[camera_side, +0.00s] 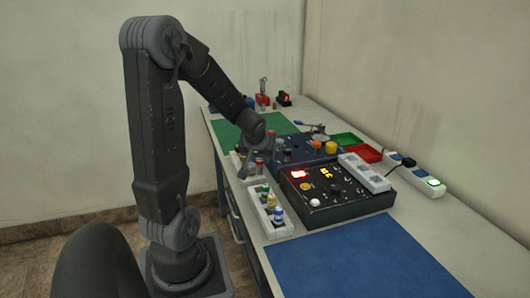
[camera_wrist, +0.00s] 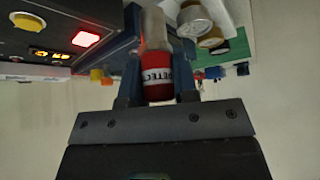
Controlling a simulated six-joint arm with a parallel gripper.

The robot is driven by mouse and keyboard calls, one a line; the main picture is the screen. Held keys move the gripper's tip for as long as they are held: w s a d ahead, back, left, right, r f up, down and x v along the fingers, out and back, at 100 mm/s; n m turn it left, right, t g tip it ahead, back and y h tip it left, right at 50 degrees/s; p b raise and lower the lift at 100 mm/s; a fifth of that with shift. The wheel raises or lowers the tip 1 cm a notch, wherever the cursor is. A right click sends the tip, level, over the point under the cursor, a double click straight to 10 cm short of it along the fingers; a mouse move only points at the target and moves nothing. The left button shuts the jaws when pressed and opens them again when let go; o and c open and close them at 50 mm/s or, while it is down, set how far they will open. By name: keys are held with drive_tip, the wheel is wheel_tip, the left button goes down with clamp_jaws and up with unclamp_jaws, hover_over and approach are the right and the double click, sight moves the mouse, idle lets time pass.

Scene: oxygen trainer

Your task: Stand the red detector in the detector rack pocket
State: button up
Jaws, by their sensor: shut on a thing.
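My gripper (camera_wrist: 157,92) is shut on the red detector (camera_wrist: 158,84), a small cylinder with a red body, a white lettered band and a grey upper part, held between the two dark fingers. In the side view my gripper (camera_side: 257,152) is small and low over the left edge of the bench, and the held piece is hard to make out there. A white rack (camera_side: 281,233) with several coloured-capped bottles stands in front of it. Another pale rack (camera_side: 235,160) lies partly hidden behind my gripper. I cannot tell which one is the detector rack.
A black control box (camera_side: 345,208) with lit displays and a blue panel (camera_side: 300,150) stand to the right. Pale cylinders (camera_wrist: 193,20) sit close beside the held piece in the wrist view. A blue mat (camera_side: 365,262) at the front is bare. Green and red trays (camera_side: 367,153) lie behind.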

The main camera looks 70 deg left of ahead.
sight(261, 174)
drive_tip(key=shift+f, duration=2.5)
drive_tip(key=shift+f, duration=0.3)
drive_tip(key=shift+f, duration=0.35)
drive_tip(key=shift+f, duration=0.2)
drive_tip(key=shift+f, duration=0.85)
drive_tip(key=o, duration=1.1)
drive_tip(key=shift+c, duration=0.2)
drive_tip(key=shift+r, duration=0.1)
